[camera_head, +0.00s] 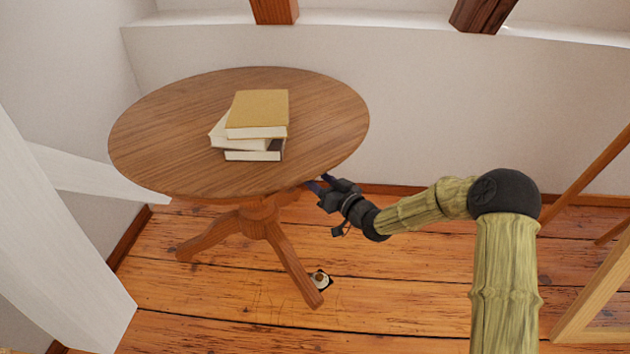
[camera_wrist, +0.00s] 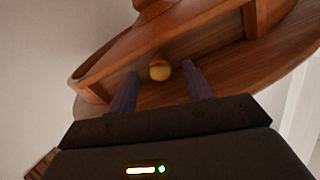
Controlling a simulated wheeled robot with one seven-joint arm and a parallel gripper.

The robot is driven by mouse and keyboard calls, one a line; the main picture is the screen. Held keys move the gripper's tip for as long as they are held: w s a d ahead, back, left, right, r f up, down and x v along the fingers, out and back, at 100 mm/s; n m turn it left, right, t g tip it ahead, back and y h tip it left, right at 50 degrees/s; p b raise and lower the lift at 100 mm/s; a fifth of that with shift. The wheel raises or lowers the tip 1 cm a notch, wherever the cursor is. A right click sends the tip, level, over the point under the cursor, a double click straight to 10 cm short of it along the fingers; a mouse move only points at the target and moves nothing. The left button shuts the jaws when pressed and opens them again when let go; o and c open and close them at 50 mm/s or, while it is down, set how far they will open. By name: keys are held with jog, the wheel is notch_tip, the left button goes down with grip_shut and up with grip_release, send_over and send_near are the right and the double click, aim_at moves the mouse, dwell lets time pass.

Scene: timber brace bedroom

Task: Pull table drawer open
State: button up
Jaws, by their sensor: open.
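The round wooden table (camera_head: 160,140) stands on a pedestal with spreading legs at the left of the head view. Its drawer is hidden under the tabletop there. In the wrist view I see the table's underside (camera_wrist: 285,50) and a round yellowish knob (camera_wrist: 160,72) near the middle. My gripper (camera_head: 319,182) is at the table's right front edge, just below the top. In the wrist view its two dark fingers (camera_wrist: 160,76) are apart and empty, with the knob showing between them. I cannot tell whether the knob lies between the fingertips or just beyond them.
Several stacked books (camera_head: 258,112) lie on the tabletop. A small round object (camera_head: 320,279) lies on the floor by a table leg. A white slanted beam (camera_head: 50,230) stands at left, a wooden frame (camera_head: 595,285) at right. The floor between is mostly clear.

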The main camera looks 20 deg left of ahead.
jog(key=shift+x, duration=1.1)
jog(key=shift+c, duration=0.2)
grip_shut()
jog(key=shift+d, duration=0.15)
